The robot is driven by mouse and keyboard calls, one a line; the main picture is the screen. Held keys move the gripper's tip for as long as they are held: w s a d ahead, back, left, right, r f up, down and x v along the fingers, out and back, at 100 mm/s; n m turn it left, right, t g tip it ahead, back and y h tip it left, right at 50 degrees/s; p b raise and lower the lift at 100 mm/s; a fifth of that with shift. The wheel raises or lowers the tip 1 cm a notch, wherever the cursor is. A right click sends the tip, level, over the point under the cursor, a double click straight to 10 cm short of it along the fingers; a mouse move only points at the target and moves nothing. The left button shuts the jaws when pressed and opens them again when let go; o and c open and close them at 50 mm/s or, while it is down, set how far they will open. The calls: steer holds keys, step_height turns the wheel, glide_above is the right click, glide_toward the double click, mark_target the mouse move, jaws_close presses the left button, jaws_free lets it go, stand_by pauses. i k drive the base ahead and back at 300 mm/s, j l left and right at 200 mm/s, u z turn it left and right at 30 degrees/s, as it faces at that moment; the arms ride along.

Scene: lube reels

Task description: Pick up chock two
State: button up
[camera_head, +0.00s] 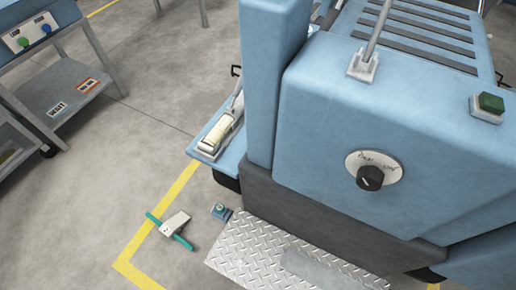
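A pale grey wedge-like piece (176,222) with a teal bar (183,242) across it lies on the floor by the yellow line. It may be a chock, but I cannot read any number on it. A small blue block (221,211) with a round top sits on the floor to its right, beside the tread plate. A cream, elongated piece (219,132) lies tilted on the blue side ledge of the machine; I cannot tell if it is a chock. My gripper is not in view.
A big blue machine (400,120) with a black dial (370,178) fills the right. A metal tread plate (250,245) lies at its foot. A blue-topped cart (70,90) stands upper left. Concrete floor left of the yellow line (128,262) is clear.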

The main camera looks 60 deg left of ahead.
mark_target(172, 228)
steer(key=u, duration=1.3)
steer(key=k+l+u, duration=0.15)
steer(key=u, duration=0.25)
steer(key=k+l+u, duration=0.2)
steer(key=l+u, duration=0.25)
steer(key=k+l+u, duration=0.1)
steer(key=u, duration=0.3)
steer(key=k+j, duration=0.05)
steer(key=k, duration=0.05)
